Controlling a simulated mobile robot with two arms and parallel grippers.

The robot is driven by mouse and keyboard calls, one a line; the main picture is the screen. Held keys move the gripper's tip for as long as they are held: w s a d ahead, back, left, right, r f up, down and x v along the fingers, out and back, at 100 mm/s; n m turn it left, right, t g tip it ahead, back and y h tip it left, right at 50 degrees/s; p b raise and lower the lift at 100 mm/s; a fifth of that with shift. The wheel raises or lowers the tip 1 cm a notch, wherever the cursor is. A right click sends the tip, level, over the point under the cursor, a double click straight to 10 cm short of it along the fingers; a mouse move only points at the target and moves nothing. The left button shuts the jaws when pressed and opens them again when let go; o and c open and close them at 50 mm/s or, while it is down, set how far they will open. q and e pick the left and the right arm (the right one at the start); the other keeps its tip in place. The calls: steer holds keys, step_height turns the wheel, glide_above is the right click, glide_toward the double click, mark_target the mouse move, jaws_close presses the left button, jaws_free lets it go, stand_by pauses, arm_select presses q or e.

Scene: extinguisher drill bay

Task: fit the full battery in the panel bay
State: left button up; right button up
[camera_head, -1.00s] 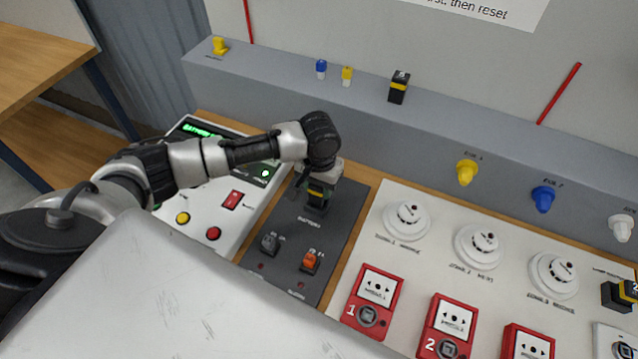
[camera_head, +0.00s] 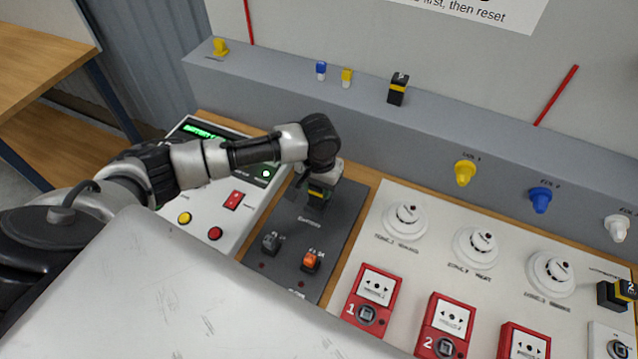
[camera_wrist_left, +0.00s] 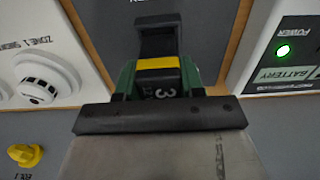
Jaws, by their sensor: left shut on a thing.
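My left gripper (camera_head: 320,180) is shut on a black battery (camera_head: 318,195) with a yellow band, over the far part of the dark grey panel (camera_head: 334,232). In the left wrist view the battery (camera_wrist_left: 158,64) is upright between the green-sided fingers (camera_wrist_left: 160,85), with a "3" on it. Its lower end is at the panel near the battery label. I cannot tell whether it is fully seated, as the gripper and arm hide part of the bay. My right gripper is not in view.
The white control box (camera_head: 200,205) left of the panel has a green display and a lit green lamp. The white board with detectors (camera_head: 405,220) and red call points (camera_head: 373,297) lies right. Another black battery (camera_head: 397,90) stands on the grey ledge (camera_head: 290,88) behind.

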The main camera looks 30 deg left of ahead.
arm_select(q)
steer(key=shift+f+b, duration=0.3)
steer(key=shift+f, duration=1.25)
stand_by(0.8)
steer(key=o, duration=1.2)
steer(key=shift+o, duration=0.4)
steer(key=shift+o, duration=1.1)
steer(key=shift+r, duration=0.1)
